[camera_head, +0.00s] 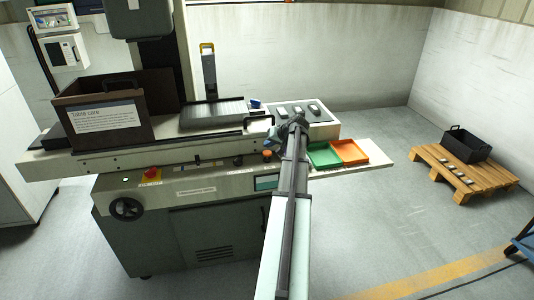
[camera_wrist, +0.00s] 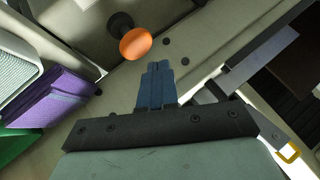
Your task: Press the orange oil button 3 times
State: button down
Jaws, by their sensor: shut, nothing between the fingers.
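The orange oil button (camera_wrist: 135,43) is a round orange cap on a dark stem, at the upper middle of the wrist view. In the head view the orange button (camera_head: 267,154) shows small on the machine's front panel, just left of my arm. My gripper (camera_wrist: 157,68) has blue fingers shut together with nothing between them. The fingertips point toward the panel, just below and right of the button in the wrist view, and appear apart from it. In the head view my gripper (camera_head: 290,126) is partly hidden by my own arm.
A red knob (camera_head: 151,173) and a black handwheel (camera_head: 126,208) are on the machine front. A green tray (camera_head: 324,157) and an orange tray (camera_head: 349,152) lie right of my arm. A brown box (camera_head: 113,103) stands on the bed. A pallet (camera_head: 465,180) is on the floor at right.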

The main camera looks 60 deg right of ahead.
aim_at(269, 153)
jog(key=shift+r, duration=2.2)
dwell(0.9)
notch_tip(269, 153, up, 4)
jog(key=shift+f, duration=0.1)
dwell(0.4)
jog(key=shift+f, duration=4.45)
jog(key=shift+f, duration=0.55)
